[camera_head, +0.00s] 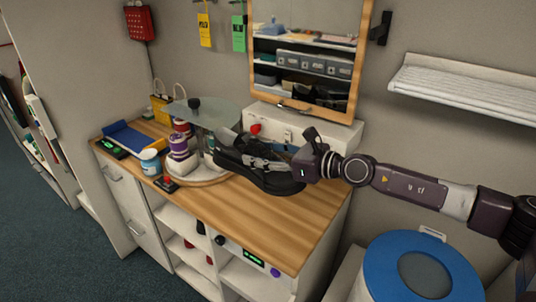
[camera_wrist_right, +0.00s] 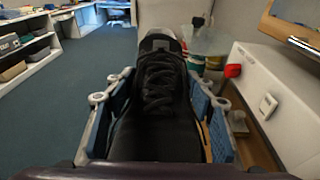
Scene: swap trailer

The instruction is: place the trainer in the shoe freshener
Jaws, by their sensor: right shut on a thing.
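The black trainer (camera_head: 275,184) is in my right gripper (camera_head: 262,162), above the back right part of the wooden counter. In the right wrist view the black laces and upper of the trainer (camera_wrist_right: 158,90) lie between the two blue-padded fingers, which press on its sides. I cannot tell whether its sole touches anything. I cannot tell for sure which unit is the shoe freshener. A white box (camera_head: 345,135) with a red knob stands behind the trainer, partly hidden by it. A white panel (camera_head: 238,256) with a green display is under the counter's front edge. My left gripper is out of view.
A round tray with jars and a glass disc (camera_head: 205,112) stands left of the trainer. A blue cloth (camera_head: 130,138) and a small tub (camera_head: 150,162) are farther left. The counter's front right (camera_head: 285,225) is clear. A blue-lidded bin (camera_head: 385,275) stands at the right.

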